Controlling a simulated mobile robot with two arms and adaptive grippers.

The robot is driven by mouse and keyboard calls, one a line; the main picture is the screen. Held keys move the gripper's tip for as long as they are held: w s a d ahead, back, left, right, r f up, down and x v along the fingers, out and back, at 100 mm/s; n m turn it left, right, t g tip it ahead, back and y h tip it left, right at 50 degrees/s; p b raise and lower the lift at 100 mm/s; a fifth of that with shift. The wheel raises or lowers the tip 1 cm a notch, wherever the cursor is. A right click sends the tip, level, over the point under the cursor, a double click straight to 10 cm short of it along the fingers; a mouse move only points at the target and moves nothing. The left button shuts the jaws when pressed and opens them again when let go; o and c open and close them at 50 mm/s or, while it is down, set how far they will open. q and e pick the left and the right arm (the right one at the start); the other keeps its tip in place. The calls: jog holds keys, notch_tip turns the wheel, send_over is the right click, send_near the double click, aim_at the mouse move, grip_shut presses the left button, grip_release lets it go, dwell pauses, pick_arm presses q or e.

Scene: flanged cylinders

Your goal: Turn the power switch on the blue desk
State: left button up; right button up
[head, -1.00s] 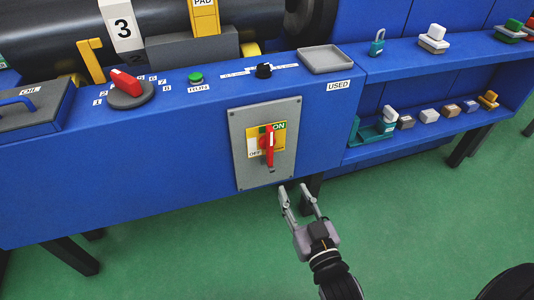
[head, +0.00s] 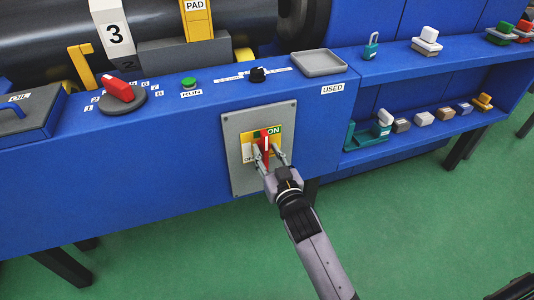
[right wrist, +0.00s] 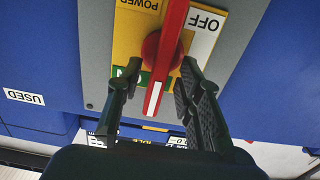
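The power switch is a red handle (head: 265,141) on a yellow plate with a green ON label and a white OFF label. It sits on a grey panel (head: 235,125) on the front of the blue desk (head: 185,165). The handle stands roughly upright in the head view. My right gripper (head: 269,156) is open, with a finger on each side of the handle. In the right wrist view the red handle (right wrist: 170,45) runs between the fingertips (right wrist: 160,68), nearer the right one. A gap shows on the left side. My left gripper is not in view.
On the desk top are a red selector knob (head: 118,86), a green button (head: 189,83), a black knob (head: 257,74) and a grey tray (head: 318,63). Shelves with small blocks and a teal padlock (head: 371,46) stand to the right. The green floor in front is clear.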

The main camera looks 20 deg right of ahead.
jog(key=shift+w, duration=0.3)
jog(key=shift+c, duration=0.3)
grip_shut()
dwell(0.5)
